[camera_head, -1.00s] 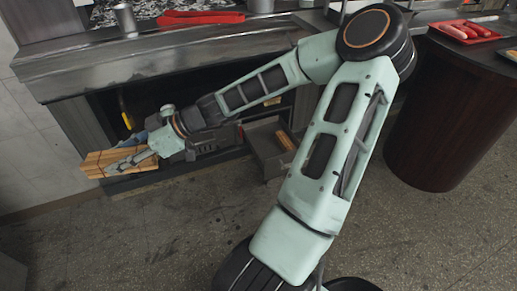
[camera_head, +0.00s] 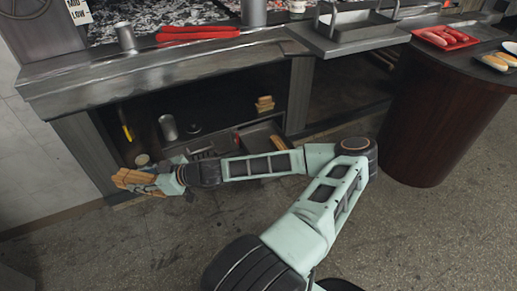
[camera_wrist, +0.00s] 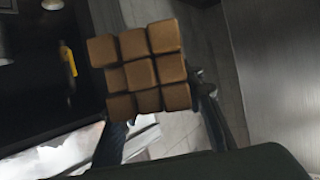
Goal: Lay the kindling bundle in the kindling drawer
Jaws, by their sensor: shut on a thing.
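The kindling bundle (camera_head: 133,178) is a block of light brown sticks, held low in front of the cabinet at the left of the head view. In the wrist view the bundle (camera_wrist: 146,70) shows its square stick ends. My gripper (camera_head: 146,186) is shut on it, with a finger (camera_wrist: 215,112) along its right side. An open drawer (camera_head: 262,133), apparently the kindling drawer, juts from under the counter to the right of my gripper. An orange-brown piece lies in it. My forearm hides its lower front part.
The cabinet's dark shelf holds a metal can (camera_head: 168,127) and a small wood stack (camera_head: 264,104). A yellow-handled thing (camera_head: 127,128) hangs at its left. Red tongs (camera_head: 198,33) lie on the counter. A round dark table (camera_head: 435,125) stands right. The floor in front is clear.

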